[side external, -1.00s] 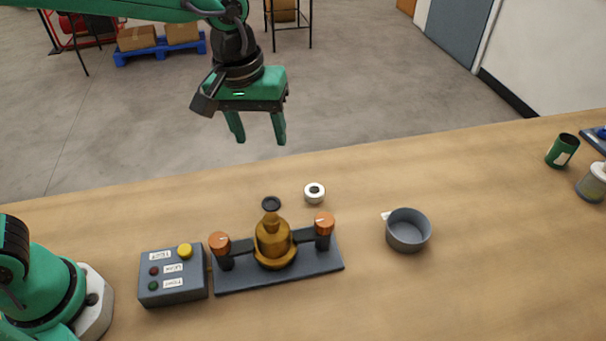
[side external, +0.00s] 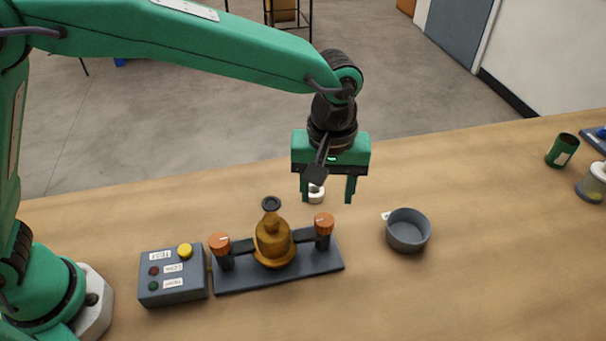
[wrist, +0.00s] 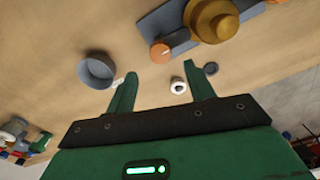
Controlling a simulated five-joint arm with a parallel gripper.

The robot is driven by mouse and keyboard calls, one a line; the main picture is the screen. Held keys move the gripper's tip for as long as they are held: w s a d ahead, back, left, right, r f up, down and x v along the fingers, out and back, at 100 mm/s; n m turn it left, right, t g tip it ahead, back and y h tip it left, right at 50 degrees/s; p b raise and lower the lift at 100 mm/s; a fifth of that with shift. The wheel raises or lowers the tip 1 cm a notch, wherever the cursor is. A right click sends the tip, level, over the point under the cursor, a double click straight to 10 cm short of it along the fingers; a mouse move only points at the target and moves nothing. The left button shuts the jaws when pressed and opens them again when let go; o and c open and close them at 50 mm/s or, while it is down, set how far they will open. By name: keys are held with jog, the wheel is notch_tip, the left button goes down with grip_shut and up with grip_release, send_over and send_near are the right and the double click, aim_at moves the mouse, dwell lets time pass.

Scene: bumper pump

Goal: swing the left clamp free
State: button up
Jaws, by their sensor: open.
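The left clamp (side external: 220,245) has an orange knob on a dark post, with a dark arm reaching to the brass pump (side external: 273,242). The right clamp (side external: 323,228) stands on the pump's other side, its arm also reaching the pump. Both are on a dark grey base plate (side external: 290,277). My gripper (side external: 328,197) is open and empty, above the table behind the right clamp. In the wrist view its fingers (wrist: 160,88) frame a white ring (wrist: 178,86). One orange knob (wrist: 160,52) shows there beside the pump (wrist: 212,18); the left clamp is not clearly seen there.
A grey control box (side external: 173,276) with a yellow button stands left of the plate. A grey round bowl (side external: 408,231) stands to the right. A black ring (side external: 271,203) is just behind the pump. A green can (side external: 562,150) is far right. The front right table is clear.

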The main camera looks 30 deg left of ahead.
aim_at(325, 219)
jog(key=shift+f, duration=3.7)
jog(key=shift+c, duration=0.2)
jog(key=c, duration=0.9)
